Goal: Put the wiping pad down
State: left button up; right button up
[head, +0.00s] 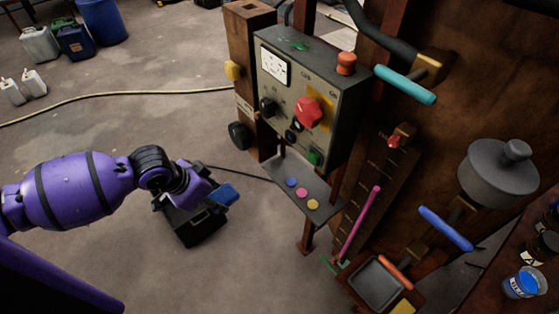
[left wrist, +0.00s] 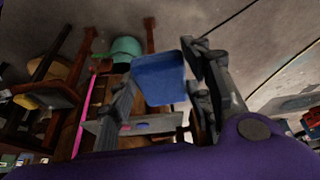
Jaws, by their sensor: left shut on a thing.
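The wiping pad (head: 226,194) is a small blue slab. My left gripper (head: 215,206) is shut on it and holds it out in front of the purple arm, left of the control post. In the left wrist view the pad (left wrist: 160,78) sits between the two dark fingers of the gripper (left wrist: 172,82). The pad looks clear of the shelf and of other surfaces. My right gripper is not in view.
A grey control box (head: 305,100) with knobs stands right of the gripper, above a small grey shelf (head: 283,172) bearing three coloured discs. A dark square tray (head: 378,284) sits lower right, near coloured handles. A yellow hose (head: 120,96) crosses the open floor (head: 130,125).

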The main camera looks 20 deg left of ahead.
pick_arm(q)
jog(key=shift+w+d+r+m, duration=0.2)
jog(key=shift+w+d+m, duration=0.05)
jog(key=shift+d+m, duration=0.1)
jog(key=shift+s+r, duration=0.1)
jog(key=shift+s, duration=0.2)
jog(key=w+d, duration=0.3)
jog(key=w, duration=0.1)
jog(key=w+d, duration=0.4)
jog(key=w, duration=0.1)
jog(key=w+d+p, duration=0.1)
jog(key=w+d, duration=0.2)
jog(key=w, duration=0.2)
jog(key=shift+w+d+f, duration=0.35)
jog(key=shift+w+f, duration=0.15)
jog(key=shift+s, duration=0.1)
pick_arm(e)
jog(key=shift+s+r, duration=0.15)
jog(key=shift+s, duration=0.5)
pick_arm(q)
jog(key=shift+f, duration=0.15)
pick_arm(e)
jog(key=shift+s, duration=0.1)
